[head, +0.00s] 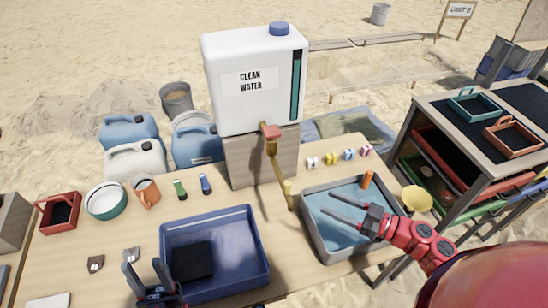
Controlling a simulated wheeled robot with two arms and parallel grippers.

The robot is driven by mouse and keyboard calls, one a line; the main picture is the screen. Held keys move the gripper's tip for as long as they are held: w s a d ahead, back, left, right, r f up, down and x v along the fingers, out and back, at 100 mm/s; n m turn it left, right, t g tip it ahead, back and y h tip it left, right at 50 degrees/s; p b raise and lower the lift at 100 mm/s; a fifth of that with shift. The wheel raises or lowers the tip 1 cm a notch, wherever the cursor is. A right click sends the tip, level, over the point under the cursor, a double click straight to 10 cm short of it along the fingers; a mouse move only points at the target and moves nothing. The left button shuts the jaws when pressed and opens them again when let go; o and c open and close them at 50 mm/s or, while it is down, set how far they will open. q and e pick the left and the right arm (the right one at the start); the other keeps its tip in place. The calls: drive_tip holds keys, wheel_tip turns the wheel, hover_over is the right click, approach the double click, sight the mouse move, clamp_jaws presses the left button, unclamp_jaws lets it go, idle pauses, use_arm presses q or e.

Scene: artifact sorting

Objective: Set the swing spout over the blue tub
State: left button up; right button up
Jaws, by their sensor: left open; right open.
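The brass swing spout (279,168) hangs from a red-handled tap (271,132) on the white "CLEAN WATER" tank (253,80). Its lower end appears near the back left corner of the grey tub (311,226), to the right of the blue tub. The blue tub (262,262) stands front centre on the table with a dark block (192,261) inside. My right gripper (331,206) is open, its two fingers over the grey tub, pointing left, apart from the spout. My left gripper (143,270) is open at the bottom, by the blue tub's left side.
The grey tub holds blue water and an orange cylinder (367,180).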

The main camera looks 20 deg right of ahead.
sight(281, 177)
drive_tip(key=p+x, duration=0.4)
drive_tip(key=x, duration=1.3)
drive_tip(key=shift+s, duration=0.1)
drive_tip(key=shift+r, duration=0.1)
clamp_jaws()
idle(0.6)
